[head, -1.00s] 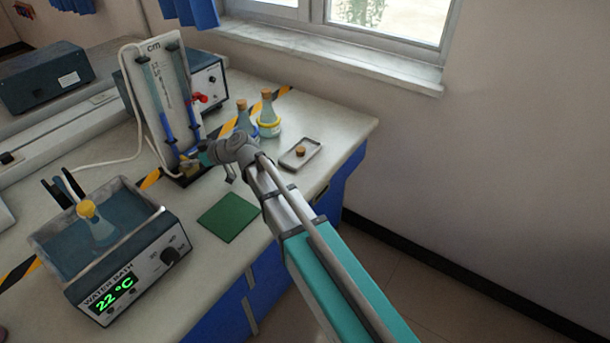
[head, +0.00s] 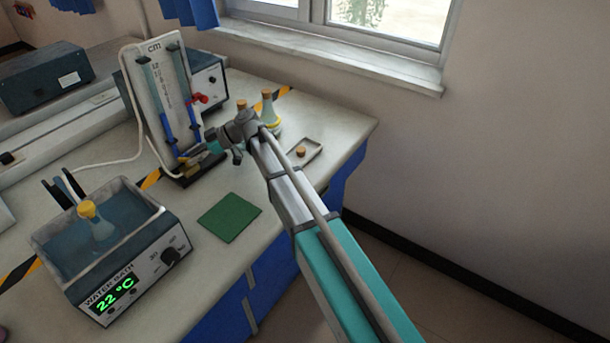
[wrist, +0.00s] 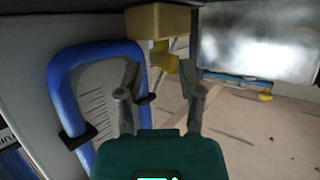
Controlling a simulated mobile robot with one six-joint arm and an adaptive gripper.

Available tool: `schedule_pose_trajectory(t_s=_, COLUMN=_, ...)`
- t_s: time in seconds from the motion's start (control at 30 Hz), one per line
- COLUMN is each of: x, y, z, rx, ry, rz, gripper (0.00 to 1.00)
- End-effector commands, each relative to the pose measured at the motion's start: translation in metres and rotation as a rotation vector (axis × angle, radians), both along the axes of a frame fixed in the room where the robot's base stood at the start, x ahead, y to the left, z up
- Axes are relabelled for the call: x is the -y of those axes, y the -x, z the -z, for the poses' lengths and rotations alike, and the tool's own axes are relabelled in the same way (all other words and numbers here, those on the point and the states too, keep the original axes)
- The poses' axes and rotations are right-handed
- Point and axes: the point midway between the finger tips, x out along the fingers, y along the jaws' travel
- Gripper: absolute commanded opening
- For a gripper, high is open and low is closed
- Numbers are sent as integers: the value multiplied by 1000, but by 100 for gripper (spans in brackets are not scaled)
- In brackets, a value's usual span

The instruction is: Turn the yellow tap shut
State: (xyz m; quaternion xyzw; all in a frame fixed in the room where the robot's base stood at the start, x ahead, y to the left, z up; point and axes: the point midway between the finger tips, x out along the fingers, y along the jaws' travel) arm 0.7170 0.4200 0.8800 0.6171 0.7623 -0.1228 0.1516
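The yellow tap (head: 190,155) is low on the manometer board (head: 160,90), which stands upright on the bench. In the wrist view the yellow tap (wrist: 158,22) shows as a block with a short yellow stem. My gripper (wrist: 162,70) is open, its two fingers apart and pointing toward the tap. The stem lies near the gap between the fingertips; I cannot tell whether they touch it. In the head view my gripper (head: 205,152) is beside the tap and partly hides it.
A blue U-shaped tube (wrist: 62,90) runs close to the left finger. Flasks (head: 268,112) and a small tray (head: 312,147) are behind the arm. The water bath (head: 110,245) and green mat (head: 229,218) are nearer.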

Motion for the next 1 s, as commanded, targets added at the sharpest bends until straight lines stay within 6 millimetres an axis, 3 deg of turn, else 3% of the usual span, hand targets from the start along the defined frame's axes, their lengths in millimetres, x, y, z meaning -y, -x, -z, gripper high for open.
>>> schedule_pose_trajectory(t_s=0.9, x=120, y=-24, z=-54, rx=0, ry=1, rz=8, gripper=47)
schedule_pose_trajectory(t_s=1.0, x=130, y=-14, z=-47, rx=-43, ry=53, rz=35, gripper=47)
